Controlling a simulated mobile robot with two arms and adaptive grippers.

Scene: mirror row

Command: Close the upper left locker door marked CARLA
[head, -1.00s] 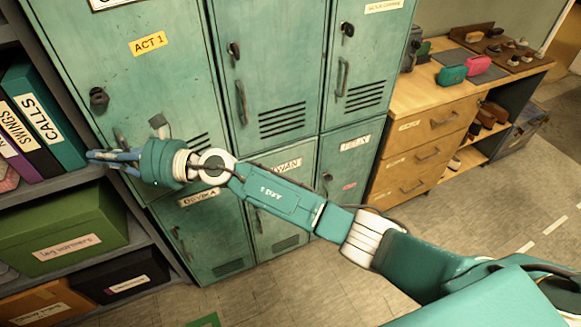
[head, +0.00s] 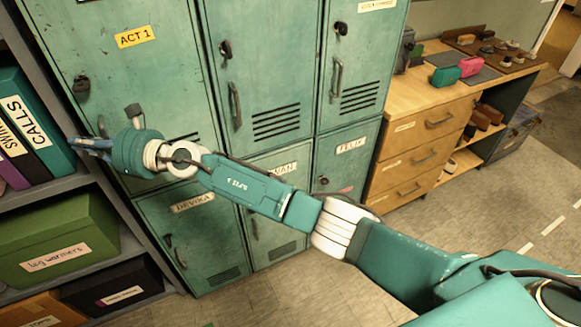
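The upper left locker door (head: 140,80) is green, with a yellow ACT 1 sticker and a dark lock (head: 81,87) near its left side. Its name plate is cut off at the top edge, so I cannot read the name. The door looks flush or nearly flush with the locker front; I cannot tell whether it is fully shut. My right gripper (head: 78,143) is in front of the door's lower left part, by the shelf side. Its fingers point left and are seen edge-on, so their opening is unclear. The wrist hides part of the door's lower area. My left gripper is out of view.
A shelf at left holds binders (head: 30,120), a green box (head: 60,235) and a black box (head: 115,290). Neighbouring lockers (head: 265,70) look shut. A wooden drawer cabinet (head: 420,160) stands at right. The floor (head: 480,220) at right is clear.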

